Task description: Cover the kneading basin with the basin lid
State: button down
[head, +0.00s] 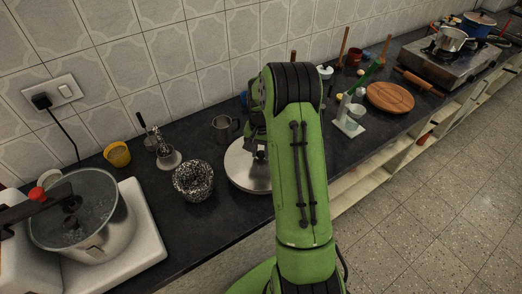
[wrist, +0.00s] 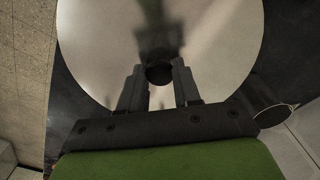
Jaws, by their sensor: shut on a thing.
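The basin lid is a wide round steel disc (head: 240,168) on or just above the dark counter, partly hidden behind my green arm. In the wrist view the lid (wrist: 220,45) fills most of the picture, with a dark round knob (wrist: 159,75) at its middle. My gripper (wrist: 159,70) is shut on this knob, one finger on each side. In the head view the gripper is mostly hidden by my arm. I cannot make out the kneading basin; the lid and arm hide what is under and behind them.
A speckled bowl (head: 193,181) stands close left of the lid, and a steel mug (head: 223,128) behind it. A glass-lidded pot (head: 85,215) is at far left. A white stand with green items (head: 349,122) and a round wooden board (head: 390,97) are to the right.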

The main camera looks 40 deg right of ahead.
jog(key=shift+f+b, duration=0.55)
jog(key=shift+f, duration=0.15)
jog(key=c, duration=0.7)
grip_release()
jog(key=shift+r, duration=0.15)
notch_tip(320, 180, up, 16)
jog(key=shift+f+p, duration=0.2)
jog(key=shift+p, duration=1.05)
jog(key=s+a+r+n+t+h, duration=0.1)
jog(key=s+a+r+n+t, duration=0.3)
jog(key=s+a+r, duration=0.85)
jog(key=s+a+f+n, duration=0.1)
jog(key=s+a+n, duration=0.1)
jog(key=s, duration=0.1)
jog(key=s+a+f+n+t, duration=0.1)
jog(key=s+a, duration=0.2)
jog(key=s, duration=0.1)
jog(key=s+a+f+n+y, duration=0.1)
jog(key=s+a+n, duration=0.1)
jog(key=s, duration=0.1)
jog(key=shift+s+a+n+t, duration=0.25)
jog(key=shift+s+n+t, duration=0.05)
jog(key=shift+s, duration=0.1)
